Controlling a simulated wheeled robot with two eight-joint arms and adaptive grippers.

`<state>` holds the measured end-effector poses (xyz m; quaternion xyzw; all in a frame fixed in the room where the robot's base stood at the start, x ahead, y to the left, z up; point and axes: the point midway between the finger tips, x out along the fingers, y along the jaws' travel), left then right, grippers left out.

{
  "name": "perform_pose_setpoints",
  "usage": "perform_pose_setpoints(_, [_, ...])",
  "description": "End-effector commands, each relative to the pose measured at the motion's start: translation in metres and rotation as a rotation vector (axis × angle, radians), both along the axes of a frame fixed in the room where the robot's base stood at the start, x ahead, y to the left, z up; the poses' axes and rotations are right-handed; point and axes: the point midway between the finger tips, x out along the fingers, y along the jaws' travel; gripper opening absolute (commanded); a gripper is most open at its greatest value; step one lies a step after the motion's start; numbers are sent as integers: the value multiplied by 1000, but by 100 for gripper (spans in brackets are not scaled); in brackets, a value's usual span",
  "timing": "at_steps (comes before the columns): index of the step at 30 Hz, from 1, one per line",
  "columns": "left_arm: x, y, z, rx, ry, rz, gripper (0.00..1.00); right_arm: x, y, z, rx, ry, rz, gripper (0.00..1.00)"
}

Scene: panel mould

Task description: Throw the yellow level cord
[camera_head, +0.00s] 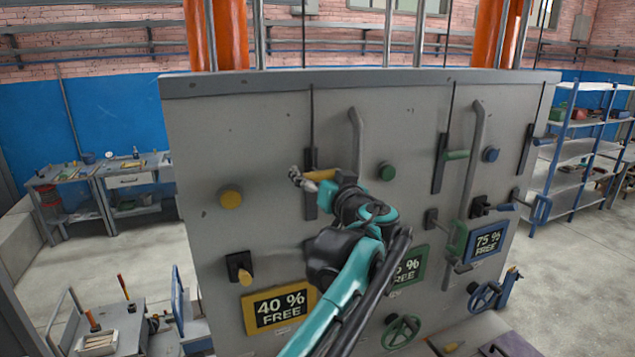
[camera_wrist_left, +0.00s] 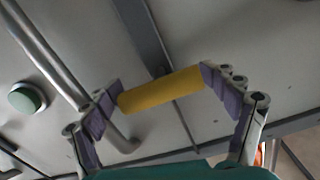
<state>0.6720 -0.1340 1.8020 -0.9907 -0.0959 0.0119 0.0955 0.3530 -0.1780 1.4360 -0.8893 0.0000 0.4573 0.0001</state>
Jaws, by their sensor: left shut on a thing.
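The yellow lever handle (camera_head: 321,174) sticks out from a dark vertical slot plate (camera_head: 310,202) on the grey panel, with a cord running up above it. My left gripper (camera_head: 308,183) is at this handle, its arm reaching up from the bottom. In the left wrist view, the yellow handle (camera_wrist_left: 160,91) spans between the purple pads of my left gripper (camera_wrist_left: 161,94), one pad at each end. The gripper is shut on it. My arm hides part of the panel below. My right gripper is not in view.
A green lever (camera_head: 457,155) and a blue lever (camera_head: 544,140) sit further right. A grey bent pipe (camera_head: 357,130) runs close right of the yellow handle. A yellow button (camera_head: 231,197) and a "40 % FREE" sign (camera_head: 280,307) are on the left.

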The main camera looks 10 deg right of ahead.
Motion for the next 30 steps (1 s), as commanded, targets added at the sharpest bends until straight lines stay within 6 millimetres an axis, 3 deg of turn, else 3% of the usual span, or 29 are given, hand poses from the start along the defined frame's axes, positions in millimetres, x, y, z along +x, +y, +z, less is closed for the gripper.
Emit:
perform_pose_setpoints(8, [0,0,5,7,-8,-2,33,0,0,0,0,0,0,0])
perform_pose_setpoints(9, [0,0,5,7,-8,-2,87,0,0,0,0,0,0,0])
perform_pose_setpoints(11, [0,0,5,7,-8,-2,100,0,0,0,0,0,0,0])
perform_pose_setpoints(23, [-3,-1,4,5,-6,-1,100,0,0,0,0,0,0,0])
perform_pose_setpoints(30, [-42,-9,4,5,-5,-5,100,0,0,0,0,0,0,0])
